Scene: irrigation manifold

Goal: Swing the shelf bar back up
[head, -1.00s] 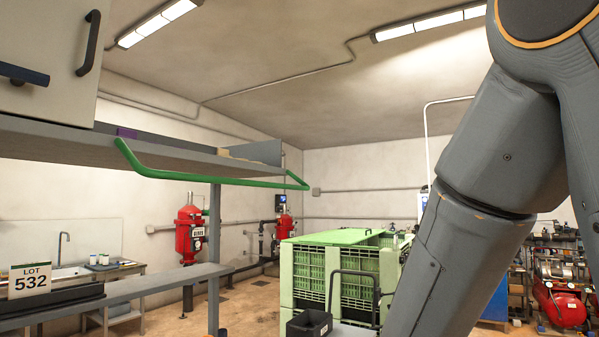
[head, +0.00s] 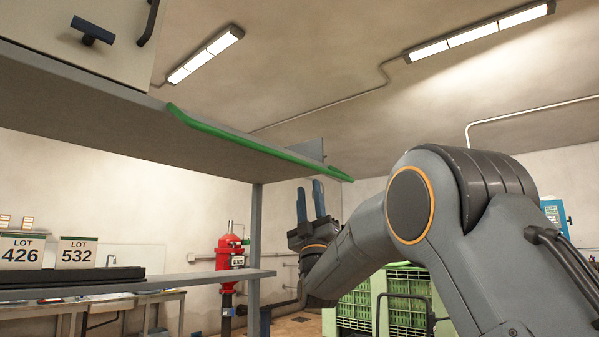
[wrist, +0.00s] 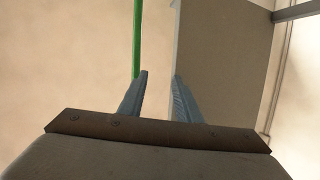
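The green shelf bar (head: 262,149) runs along the front edge of the grey shelf (head: 120,118), seen from below in the head view. It stands slightly out from the edge; its exact tilt is hard to tell. My gripper (head: 310,188) is below the bar's right end, with its blue fingers pointing up. In the wrist view, my gripper (wrist: 160,82) is open, with an empty gap between the fingers. The bar (wrist: 137,38) shows beyond the left fingertip, and the shelf (wrist: 222,60) lies to the right. I cannot tell whether a finger touches the bar.
A cabinet (head: 85,35) with dark handles sits above the shelf. A lower grey shelf (head: 210,279) carries lot signs (head: 77,251) at left. A red tank (head: 232,260) and a green crate (head: 357,308) stand behind. The space before the bar looks clear.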

